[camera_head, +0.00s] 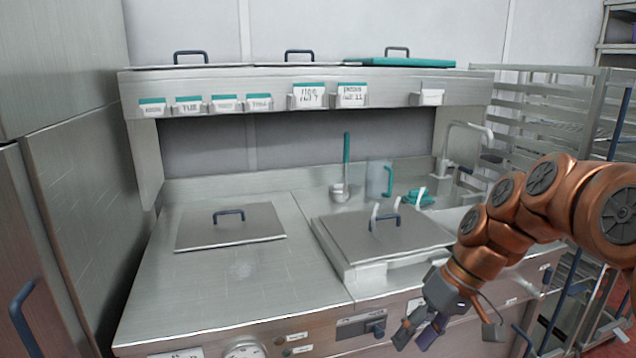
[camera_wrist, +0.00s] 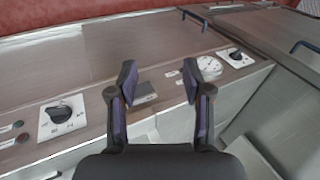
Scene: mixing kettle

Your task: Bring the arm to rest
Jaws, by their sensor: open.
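My copper-coloured arm (camera_head: 543,200) reaches in from the right side of the head view, bent downward. My gripper (camera_head: 418,338) hangs at its end, in front of the kettle unit's front panel and below the right lid. In the wrist view my gripper (camera_wrist: 160,82) shows both fingers spread apart with nothing between them. Behind the fingers is the steel panel (camera_wrist: 85,90) with its knobs. I cannot tell whether the fingers touch the panel.
A flat lid (camera_head: 228,238) lies on the left worktop, and a larger lid (camera_head: 385,245) covers the right basin. A ladle (camera_head: 346,165), a clear jug (camera_head: 379,178) and a tap (camera_head: 462,135) stand behind. A wire rack (camera_head: 545,110) stands at the right. The left worktop is mostly clear.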

